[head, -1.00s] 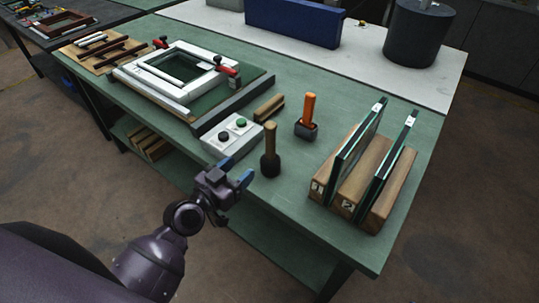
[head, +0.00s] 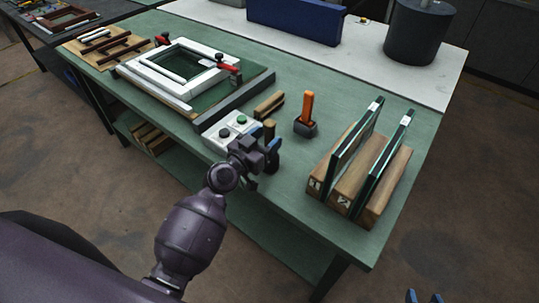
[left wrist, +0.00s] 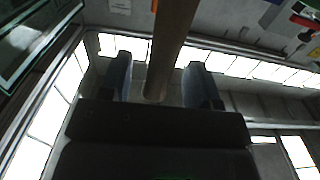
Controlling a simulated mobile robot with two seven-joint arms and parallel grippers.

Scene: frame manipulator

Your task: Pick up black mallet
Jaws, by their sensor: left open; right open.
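The black mallet stands upright on its head on the green bench, with its wooden handle (head: 269,127) pointing up. Its black head is mostly hidden behind my left gripper (head: 266,143). In the left wrist view the handle (left wrist: 171,45) runs between the two blue fingers of the left gripper (left wrist: 160,85), which are open with a gap on each side. My right gripper (head: 424,297) shows only as two blue fingertips apart at the bottom edge, away from the bench.
An orange-handled tool (head: 306,108) stands just right of the mallet. A white button box (head: 222,137) and a wooden block (head: 268,104) are close by. Wooden racks with glass panes (head: 350,180) stand to the right. A clamped white frame (head: 150,83) lies left.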

